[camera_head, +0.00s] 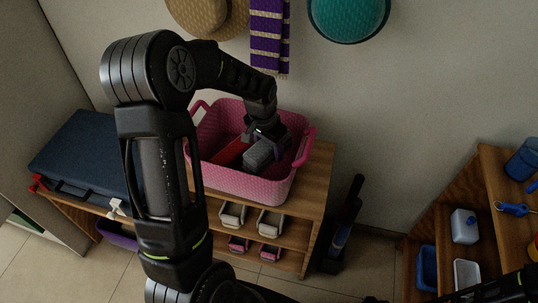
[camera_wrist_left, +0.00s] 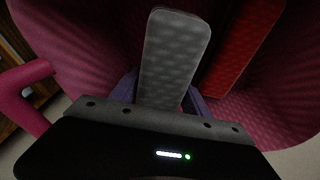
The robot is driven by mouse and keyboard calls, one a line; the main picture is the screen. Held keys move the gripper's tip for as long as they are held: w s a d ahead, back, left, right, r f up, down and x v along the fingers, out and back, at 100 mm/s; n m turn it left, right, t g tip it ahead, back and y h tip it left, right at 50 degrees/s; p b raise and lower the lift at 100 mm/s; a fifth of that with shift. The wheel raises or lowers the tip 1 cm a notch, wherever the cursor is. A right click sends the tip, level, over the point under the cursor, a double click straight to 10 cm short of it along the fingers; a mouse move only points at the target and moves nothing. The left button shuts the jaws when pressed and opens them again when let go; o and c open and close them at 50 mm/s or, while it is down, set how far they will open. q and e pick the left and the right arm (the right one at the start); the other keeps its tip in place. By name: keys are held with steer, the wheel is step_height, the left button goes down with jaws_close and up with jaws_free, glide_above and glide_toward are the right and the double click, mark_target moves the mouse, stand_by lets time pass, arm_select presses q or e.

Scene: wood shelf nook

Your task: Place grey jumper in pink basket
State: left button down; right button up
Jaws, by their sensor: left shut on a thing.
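The pink basket (camera_head: 243,184) stands on top of the wooden shelf, with a handle at each end. My left gripper (camera_head: 262,144) reaches down into it from above and is shut on the grey jumper (camera_head: 258,156), a folded grey block. In the left wrist view the grey jumper (camera_wrist_left: 176,55) stands out from between the fingers, inside the basket walls (camera_wrist_left: 75,45). I cannot tell whether it touches the basket floor. A red folded item (camera_head: 231,152) lies beside it in the basket. My right gripper is not in view; only a dark arm part shows at the lower right.
A blue case (camera_head: 85,150) lies left of the basket. Shoes (camera_head: 232,214) sit on the shelf levels below. A straw hat (camera_head: 205,14), a purple striped scarf (camera_head: 268,35) and a teal hat (camera_head: 347,14) hang above. Another wooden shelf (camera_head: 487,185) stands at the right.

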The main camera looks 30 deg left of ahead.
mark_target(265, 145)
arm_select(q)
step_height(265, 145, down, 3)
steer(key=shift+f, duration=0.15)
steer(key=shift+f+b, duration=0.55)
steer(key=shift+f, duration=0.05)
steer(key=c, duration=0.5)
jaws_free()
steer(key=shift+r+p, duration=0.6)
steer(key=shift+r, duration=0.1)
steer(key=r, duration=0.4)
steer(key=s+r, duration=0.1)
steer(key=r, duration=0.2)
steer(key=s+r, duration=0.1)
steer(key=r, duration=0.3)
steer(key=shift+a+r, duration=0.1)
steer(key=shift+r, duration=0.25)
